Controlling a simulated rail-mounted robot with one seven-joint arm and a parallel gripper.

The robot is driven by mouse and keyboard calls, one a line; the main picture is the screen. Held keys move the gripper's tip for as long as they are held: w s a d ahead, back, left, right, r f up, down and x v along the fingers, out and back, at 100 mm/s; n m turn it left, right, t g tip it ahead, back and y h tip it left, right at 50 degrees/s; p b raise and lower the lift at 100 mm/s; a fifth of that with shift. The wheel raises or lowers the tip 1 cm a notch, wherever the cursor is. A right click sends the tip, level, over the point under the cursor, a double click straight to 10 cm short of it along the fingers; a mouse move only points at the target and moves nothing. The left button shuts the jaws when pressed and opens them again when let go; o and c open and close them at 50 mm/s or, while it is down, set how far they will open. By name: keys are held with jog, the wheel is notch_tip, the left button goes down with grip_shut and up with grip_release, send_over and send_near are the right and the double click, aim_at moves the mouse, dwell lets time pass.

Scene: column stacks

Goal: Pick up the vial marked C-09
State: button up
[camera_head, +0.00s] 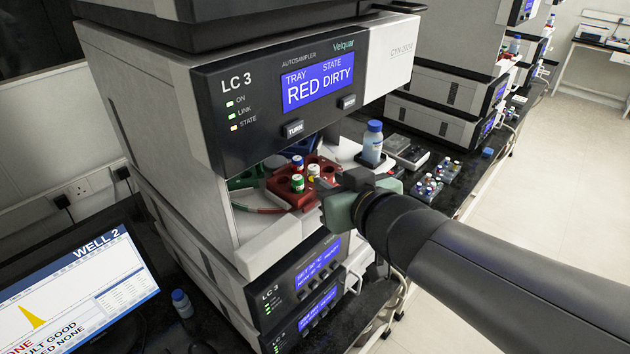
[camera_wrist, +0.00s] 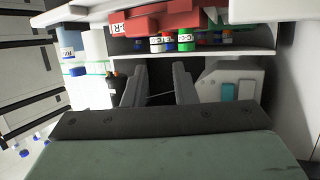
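A red tray (camera_head: 283,191) sits in the open bay of the autosampler and holds several small white vials. A blue-capped vial (camera_head: 297,164), a green-capped vial (camera_head: 297,184) and a yellow-topped vial (camera_head: 313,172) show. In the wrist view, several vials (camera_wrist: 186,43) hang top-down in the picture below the red tray (camera_wrist: 172,20). Some labels start with "C-", but the digits are too small to read, so I cannot tell which is C-09. My gripper (camera_head: 330,190) is just right of the tray. In the wrist view, its fingers (camera_wrist: 159,78) stand apart with nothing held between them.
The autosampler (camera_head: 270,90) overhangs the tray; its screen reads tray RED, state DIRTY. A blue-capped bottle (camera_head: 373,145) stands right of the bay. More vials in a rack (camera_head: 427,188) stand on the black bench. A green tray (camera_head: 245,178) is behind the red one.

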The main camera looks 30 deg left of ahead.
aim_at(316, 171)
jog(key=shift+x, duration=3.4)
jog(key=shift+d, duration=0.1)
jog(key=c, duration=0.4)
